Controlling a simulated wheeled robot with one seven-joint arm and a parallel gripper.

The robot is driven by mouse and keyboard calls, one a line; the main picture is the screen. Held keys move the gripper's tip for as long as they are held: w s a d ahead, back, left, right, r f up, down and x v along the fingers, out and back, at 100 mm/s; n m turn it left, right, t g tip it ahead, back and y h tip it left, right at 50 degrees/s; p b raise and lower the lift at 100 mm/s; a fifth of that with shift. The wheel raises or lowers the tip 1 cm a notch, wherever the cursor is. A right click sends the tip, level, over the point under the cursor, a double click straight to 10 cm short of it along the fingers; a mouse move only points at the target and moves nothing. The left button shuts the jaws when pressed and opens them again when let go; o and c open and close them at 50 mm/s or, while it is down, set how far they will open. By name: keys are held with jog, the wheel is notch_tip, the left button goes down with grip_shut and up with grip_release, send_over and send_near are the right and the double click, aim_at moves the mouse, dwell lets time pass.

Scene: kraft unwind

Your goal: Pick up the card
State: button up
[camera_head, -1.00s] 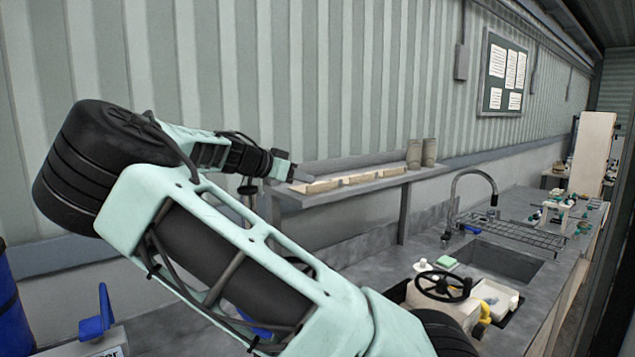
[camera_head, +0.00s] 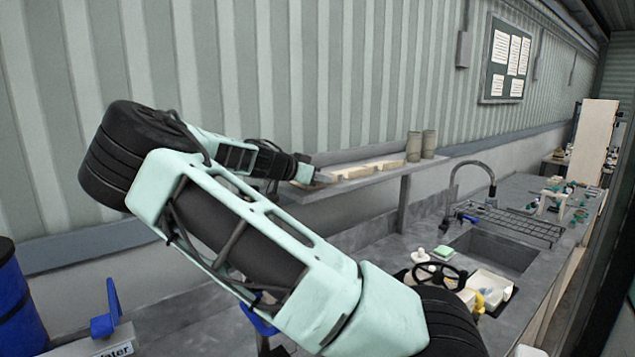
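My gripper (camera_head: 322,177) is at the near left end of the wall shelf (camera_head: 330,190), beside a row of pale flat pieces lying on it. Its fingers are small and partly merge with the shelf, so I cannot tell whether they are open or hold anything. I cannot make out a card for certain. The pale flat pieces (camera_head: 388,166) on the shelf are too small to identify. My arm hides part of the wall and counter below.
Two grey-brown cylinders (camera_head: 414,147) stand at the shelf's far end. Below are a sink (camera_head: 497,249) with a tap (camera_head: 472,170), a wire rack (camera_head: 513,223) and a black handwheel (camera_head: 436,275). A blue barrel (camera_head: 18,305) stands at lower left. A noticeboard (camera_head: 506,62) hangs on the wall.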

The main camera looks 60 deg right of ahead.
grip_shut()
jog(key=shift+r, duration=0.1)
notch_tip(320, 180, up, 10)
jog(key=b, duration=0.3)
jog(key=shift+b, duration=0.35)
